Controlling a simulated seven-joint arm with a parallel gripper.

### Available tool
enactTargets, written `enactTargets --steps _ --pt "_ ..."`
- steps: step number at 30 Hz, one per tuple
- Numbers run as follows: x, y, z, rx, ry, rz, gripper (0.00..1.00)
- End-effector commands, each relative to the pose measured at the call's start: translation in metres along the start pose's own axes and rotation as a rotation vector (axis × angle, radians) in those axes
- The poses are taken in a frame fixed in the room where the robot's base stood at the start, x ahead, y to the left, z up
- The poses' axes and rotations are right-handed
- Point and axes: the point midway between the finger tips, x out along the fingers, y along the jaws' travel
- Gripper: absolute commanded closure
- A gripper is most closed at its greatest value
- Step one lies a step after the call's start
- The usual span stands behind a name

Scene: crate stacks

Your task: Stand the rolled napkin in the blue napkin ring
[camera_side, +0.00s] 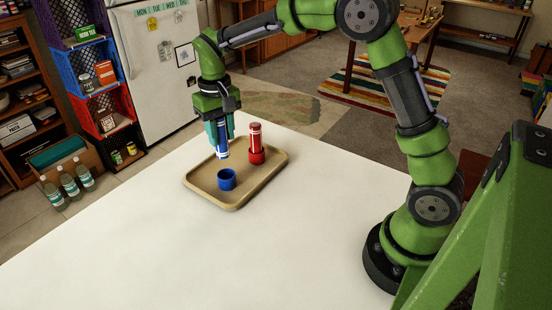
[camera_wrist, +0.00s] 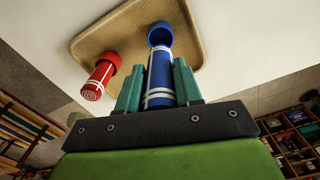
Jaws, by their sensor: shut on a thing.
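My gripper (camera_side: 219,138) is shut on a blue rolled napkin (camera_side: 224,153) with white bands. The napkin is upright, its lower end pointing down at the tray. The blue napkin ring (camera_side: 227,180) stands empty on the tan tray (camera_side: 213,199). In the side view the napkin's lower end shows a little above the ring, apart from it. In the wrist view the napkin (camera_wrist: 160,72) sits between the teal fingers (camera_wrist: 157,70), and its far end overlaps the near edge of the blue ring (camera_wrist: 160,32). I cannot tell whether they line up exactly.
A red rolled napkin (camera_side: 255,136) stands in a red ring (camera_side: 257,157) on the same tray, to the right of my gripper. The white table (camera_side: 150,230) is bare around the tray. Stacked crates (camera_side: 90,75) and bottles (camera_side: 70,184) stand on the floor beyond.

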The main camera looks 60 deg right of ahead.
Motion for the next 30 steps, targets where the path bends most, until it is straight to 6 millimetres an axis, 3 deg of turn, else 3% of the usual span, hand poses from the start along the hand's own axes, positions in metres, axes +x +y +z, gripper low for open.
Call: enactTargets --steps 30 --pt "0.067 0.000 0.002 -0.008 -0.005 0.001 0.95"
